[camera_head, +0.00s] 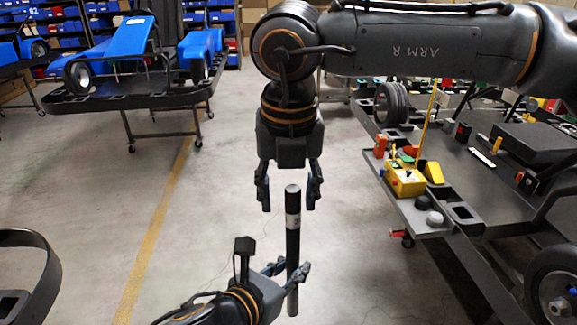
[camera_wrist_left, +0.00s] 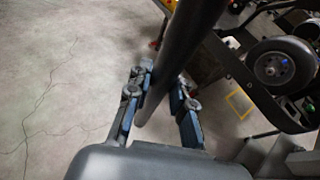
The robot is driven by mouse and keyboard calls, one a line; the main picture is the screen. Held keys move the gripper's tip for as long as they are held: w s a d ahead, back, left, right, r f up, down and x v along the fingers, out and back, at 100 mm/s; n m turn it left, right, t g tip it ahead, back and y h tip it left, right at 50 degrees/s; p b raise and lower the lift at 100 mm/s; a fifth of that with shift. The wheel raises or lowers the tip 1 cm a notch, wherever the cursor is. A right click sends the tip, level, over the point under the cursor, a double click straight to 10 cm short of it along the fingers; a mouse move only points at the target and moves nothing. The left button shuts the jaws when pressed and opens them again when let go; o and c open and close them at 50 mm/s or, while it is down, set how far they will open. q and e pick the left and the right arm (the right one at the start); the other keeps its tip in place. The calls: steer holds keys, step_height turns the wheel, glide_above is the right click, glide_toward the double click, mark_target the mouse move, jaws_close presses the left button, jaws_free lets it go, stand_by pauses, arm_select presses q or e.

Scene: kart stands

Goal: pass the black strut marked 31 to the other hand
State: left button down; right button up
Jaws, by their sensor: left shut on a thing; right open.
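The black strut (camera_head: 292,225) stands upright in the middle of the head view, with a pale marking band near its upper part. My left gripper (camera_head: 288,269) is shut on the strut's lower part; the strut's bottom end shows below the fingers. The left wrist view shows the dark strut (camera_wrist_left: 178,62) between the fingers of my left gripper (camera_wrist_left: 160,108). My right gripper (camera_head: 290,195) is open and points down from above. Its two fingers are to either side of the strut's top end in the head view; I see no contact.
A kart stand (camera_head: 440,170) on the right carries a yellow box (camera_head: 405,181), a wheel (camera_head: 392,104) and other parts. A kart with blue bodywork (camera_head: 120,52) is on a stand at the back left. Concrete floor (camera_head: 215,190) lies clear between them.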

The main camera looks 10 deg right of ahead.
mark_target(287, 212)
arm_select(q)
steer(key=shift+r, duration=0.1)
arm_select(e)
steer(key=shift+w+f, duration=0.15)
steer(key=shift+f, duration=0.95)
steer(key=shift+w+f, duration=0.15)
steer(key=shift+f, duration=0.9)
jaws_close()
arm_select(q)
steer(key=c, duration=1.1)
jaws_free()
arm_select(e)
steer(key=shift+a+r, duration=0.1)
